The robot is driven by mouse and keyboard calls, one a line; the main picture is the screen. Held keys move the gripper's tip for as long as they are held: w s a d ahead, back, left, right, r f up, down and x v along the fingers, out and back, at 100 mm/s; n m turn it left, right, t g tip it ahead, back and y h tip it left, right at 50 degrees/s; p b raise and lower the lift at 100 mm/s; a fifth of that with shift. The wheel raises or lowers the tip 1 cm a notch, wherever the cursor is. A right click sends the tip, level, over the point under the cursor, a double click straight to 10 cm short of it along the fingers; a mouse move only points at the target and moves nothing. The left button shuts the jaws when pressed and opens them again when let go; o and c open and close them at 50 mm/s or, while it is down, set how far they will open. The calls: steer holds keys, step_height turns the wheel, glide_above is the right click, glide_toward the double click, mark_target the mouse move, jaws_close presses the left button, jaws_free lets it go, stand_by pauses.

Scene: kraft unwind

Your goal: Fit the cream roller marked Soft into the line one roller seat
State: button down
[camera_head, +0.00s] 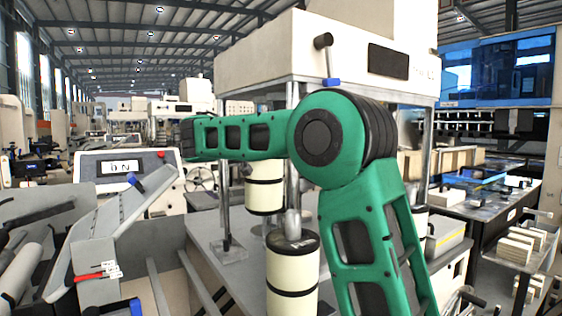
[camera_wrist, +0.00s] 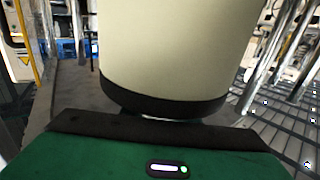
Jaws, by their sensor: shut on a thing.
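A large cream roller (camera_wrist: 180,45) with a black band round its lower end fills the upper middle of the wrist view, right in front of my gripper (camera_wrist: 158,122). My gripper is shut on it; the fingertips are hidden. No Soft mark can be read on it. In the head view, one cream roller (camera_head: 265,196) with dark bands shows below my forearm. Another cream roller (camera_head: 291,270) with a black top end stands lower and nearer. I cannot tell which one, if either, is the held roller. The line one seat cannot be made out.
A white machine housing (camera_head: 360,55) on metal posts stands behind my arm, above a grey deck (camera_head: 212,238). A control panel (camera_head: 125,167) and a sloped grey bracket (camera_head: 115,215) with red-handled parts are at left. A cart with pale blocks (camera_head: 520,245) is at right.

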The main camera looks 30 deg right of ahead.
steer(key=f+x, duration=0.1)
steer(key=x, duration=1.4)
steer(key=shift+f, duration=0.15)
steer(key=c, duration=1.7)
jaws_free()
steer(key=shift+w+d+f, duration=0.1)
steer(key=shift+f, duration=0.1)
steer(key=shift+o, duration=0.2)
steer(key=v, duration=1.2)
